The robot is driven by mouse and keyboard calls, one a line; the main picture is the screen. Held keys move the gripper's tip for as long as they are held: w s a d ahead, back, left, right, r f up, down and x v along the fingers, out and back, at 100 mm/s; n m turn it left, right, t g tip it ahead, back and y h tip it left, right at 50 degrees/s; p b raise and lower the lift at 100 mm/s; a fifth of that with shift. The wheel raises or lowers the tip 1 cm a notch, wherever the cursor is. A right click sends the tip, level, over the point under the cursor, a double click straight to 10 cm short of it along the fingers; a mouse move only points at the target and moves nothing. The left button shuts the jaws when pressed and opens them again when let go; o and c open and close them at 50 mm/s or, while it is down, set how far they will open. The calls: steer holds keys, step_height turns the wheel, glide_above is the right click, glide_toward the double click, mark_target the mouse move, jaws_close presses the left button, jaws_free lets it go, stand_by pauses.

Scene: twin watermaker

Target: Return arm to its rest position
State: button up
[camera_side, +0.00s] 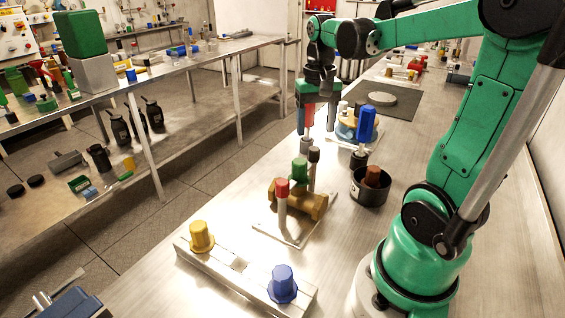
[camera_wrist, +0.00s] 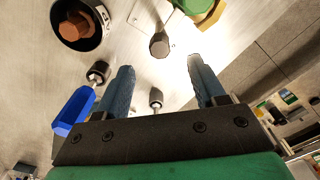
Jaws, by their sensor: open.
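My gripper (camera_side: 318,120) hangs over the middle of the metal bench in the side view, fingers pointing down. In the wrist view its two blue-grey fingers stand wide apart (camera_wrist: 162,72) with nothing clasped between them. A thin upright red piece (camera_side: 309,116) shows around the fingers in the side view; their exact spacing is unclear. A small dark-tipped post (camera_wrist: 155,98) appears between the fingers in the wrist view, seemingly beyond them. A blue-handled piece (camera_side: 366,123) stands right of the gripper, and also shows left of the fingers in the wrist view (camera_wrist: 74,110).
In front are a brass valve body (camera_side: 312,203) with red and green tops, and a dark bowl (camera_side: 370,192) holding a brown piece. A rail (camera_side: 220,270) bears yellow (camera_side: 201,237) and blue (camera_side: 282,284) caps. Bare bench lies front right.

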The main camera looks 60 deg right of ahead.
steer(key=shift+r, duration=0.2)
steer(key=shift+w+a, duration=0.1)
steer(key=shift+a, duration=0.05)
steer(key=w+a+f+n+t, duration=0.1)
steer(key=a+n+t, duration=0.2)
steer(key=a, duration=0.5)
steer(key=w+a+f+n+t, duration=0.1)
steer(key=a+n+t, duration=0.3)
steer(key=a+n, duration=0.2)
steer(key=shift+w+a, duration=0.25)
steer(key=shift+a, duration=0.7)
